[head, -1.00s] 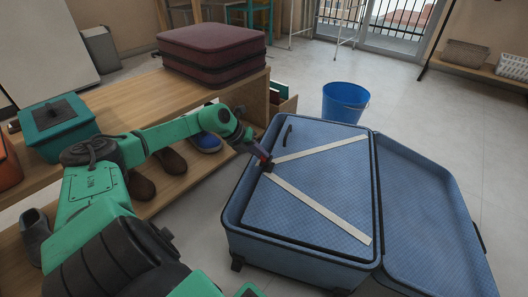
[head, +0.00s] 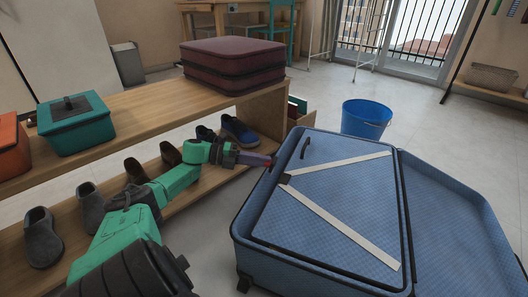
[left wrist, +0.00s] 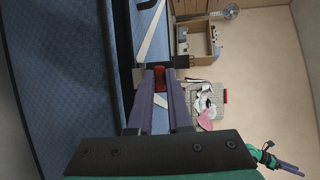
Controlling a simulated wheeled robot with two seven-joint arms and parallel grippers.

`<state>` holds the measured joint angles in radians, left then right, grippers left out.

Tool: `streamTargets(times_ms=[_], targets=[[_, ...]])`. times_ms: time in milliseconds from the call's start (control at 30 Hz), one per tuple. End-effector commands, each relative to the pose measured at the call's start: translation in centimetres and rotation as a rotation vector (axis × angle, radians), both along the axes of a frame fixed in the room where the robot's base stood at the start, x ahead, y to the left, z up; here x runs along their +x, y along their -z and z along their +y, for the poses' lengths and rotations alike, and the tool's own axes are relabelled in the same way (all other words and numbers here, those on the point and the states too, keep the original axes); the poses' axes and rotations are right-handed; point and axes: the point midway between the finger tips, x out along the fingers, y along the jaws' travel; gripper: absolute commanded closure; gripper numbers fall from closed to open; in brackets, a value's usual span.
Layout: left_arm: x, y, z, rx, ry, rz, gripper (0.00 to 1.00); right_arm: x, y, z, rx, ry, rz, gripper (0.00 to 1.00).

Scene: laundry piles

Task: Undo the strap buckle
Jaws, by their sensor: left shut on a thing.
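The open blue suitcase (head: 330,215) lies on the right, with two pale straps (head: 340,221) forming a sideways V over its packed side. My left gripper (head: 268,161) is at that edge, just up and left of the strap ends. In the left wrist view its purple fingers (left wrist: 160,90) are shut on a small red buckle piece (left wrist: 160,78), with dark pieces beside the fingertips. Whether the red piece is still joined to a strap is unclear. My right gripper (left wrist: 292,169) shows small in the left wrist view; its opening is unclear.
A wooden bench (head: 140,100) with shoes below stands to the left, close to my left arm. It carries a maroon suitcase (head: 232,62) and a teal box (head: 75,122). A blue bucket (head: 366,118) stands behind the open suitcase.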

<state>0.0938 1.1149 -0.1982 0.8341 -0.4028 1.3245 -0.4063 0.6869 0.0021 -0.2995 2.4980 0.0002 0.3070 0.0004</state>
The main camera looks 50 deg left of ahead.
Motion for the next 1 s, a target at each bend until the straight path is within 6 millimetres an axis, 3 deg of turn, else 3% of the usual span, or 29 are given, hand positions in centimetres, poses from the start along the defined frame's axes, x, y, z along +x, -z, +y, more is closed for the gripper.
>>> streamTargets(times_ms=[33,200,767,800,867,1000], targets=[[-0.1,0.9,0.0,-0.023,0.003,-0.004,1.0,-0.1,1.1,0.0,0.0,0.0,-0.002,0.5],[-0.2,0.9,0.2,-0.077,0.004,-0.026,1.0,-0.2,2.0,0.0,0.001,0.0,-0.005,0.5],[-0.3,0.7,0.3,-0.108,0.008,-0.037,1.0,-0.3,2.3,0.0,-0.001,0.0,-0.008,0.5],[-0.3,0.7,0.3,-0.108,0.008,-0.037,0.72,-0.3,2.3,0.0,-0.001,0.0,-0.008,0.5],[-0.3,0.6,0.3,-0.108,0.008,-0.037,0.52,-0.3,2.3,0.0,-0.001,0.0,-0.008,0.5],[-0.3,0.6,0.3,-0.107,0.005,-0.04,0.52,-0.3,2.3,0.0,0.0,-0.001,-0.007,0.5]])
